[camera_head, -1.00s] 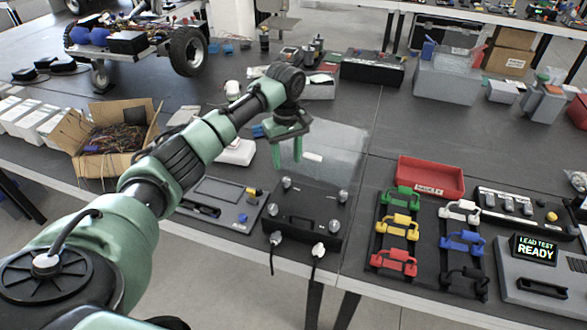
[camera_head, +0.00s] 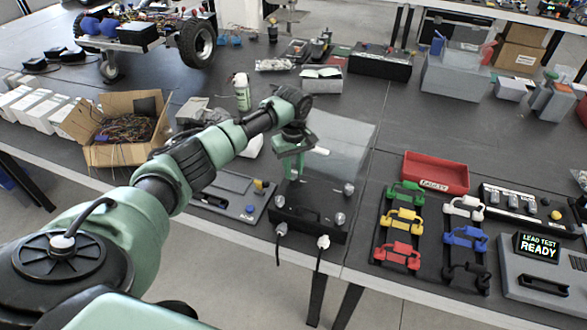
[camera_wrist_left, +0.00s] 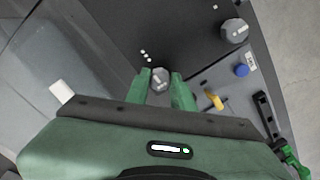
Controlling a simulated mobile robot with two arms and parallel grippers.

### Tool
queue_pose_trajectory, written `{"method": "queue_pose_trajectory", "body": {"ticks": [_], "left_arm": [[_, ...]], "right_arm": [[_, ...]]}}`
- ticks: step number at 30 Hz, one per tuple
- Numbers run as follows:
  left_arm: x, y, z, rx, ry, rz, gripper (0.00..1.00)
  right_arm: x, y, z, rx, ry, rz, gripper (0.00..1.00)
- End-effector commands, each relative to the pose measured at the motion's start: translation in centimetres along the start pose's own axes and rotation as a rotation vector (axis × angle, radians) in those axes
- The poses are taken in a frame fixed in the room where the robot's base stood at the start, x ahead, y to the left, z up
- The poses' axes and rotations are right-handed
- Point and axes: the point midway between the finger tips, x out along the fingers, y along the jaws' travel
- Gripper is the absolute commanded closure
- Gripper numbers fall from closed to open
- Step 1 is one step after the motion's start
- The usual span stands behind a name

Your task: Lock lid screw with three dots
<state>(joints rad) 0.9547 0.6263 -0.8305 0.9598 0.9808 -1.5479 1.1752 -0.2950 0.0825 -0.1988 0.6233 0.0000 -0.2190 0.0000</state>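The black box (camera_head: 312,221) stands near the table's front edge, with a grey round lid screw near each corner and a clear lid panel (camera_head: 345,140) at its back. My left gripper (camera_head: 288,176) points down over the back-left corner and hides that screw in the head view. In the left wrist view, a lid screw (camera_wrist_left: 160,78) with a pale slot mark sits between its two green fingertips, which are apart. Three white dots (camera_wrist_left: 146,55) are printed beside that screw. Another screw (camera_wrist_left: 234,31) shows at upper right. My right gripper is not in view.
A grey panel (camera_head: 228,197) with a blue button adjoins the box on the left. On the right are coloured clamp-like leads, a red tray (camera_head: 436,173) and a tester reading "LEAD TEST READY" (camera_head: 540,247). A cardboard box (camera_head: 120,153) stands left of the arm.

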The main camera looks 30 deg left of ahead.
Motion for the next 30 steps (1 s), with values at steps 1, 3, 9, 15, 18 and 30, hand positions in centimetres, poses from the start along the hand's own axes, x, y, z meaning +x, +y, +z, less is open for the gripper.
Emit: {"method": "queue_pose_trajectory", "body": {"ticks": [1,3,9,15,18,30], "left_arm": [[0.0,0.0,0.0,0.000,0.000,0.000,1.00],[0.0,0.0,0.0,0.000,0.000,0.000,1.00],[-0.1,0.0,0.0,0.021,-0.001,0.000,1.00],[-0.2,-0.1,0.1,0.106,-0.003,-0.002,1.00],[-0.2,-0.1,0.1,0.175,-0.004,-0.001,1.00],[-0.2,-0.1,0.1,0.544,-0.004,0.000,1.00]], "right_arm": [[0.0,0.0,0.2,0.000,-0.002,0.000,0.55],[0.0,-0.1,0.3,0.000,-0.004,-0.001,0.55],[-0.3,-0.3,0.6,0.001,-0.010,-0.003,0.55],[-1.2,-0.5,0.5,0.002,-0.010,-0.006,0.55],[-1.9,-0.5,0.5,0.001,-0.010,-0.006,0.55],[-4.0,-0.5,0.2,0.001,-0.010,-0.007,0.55]]}}
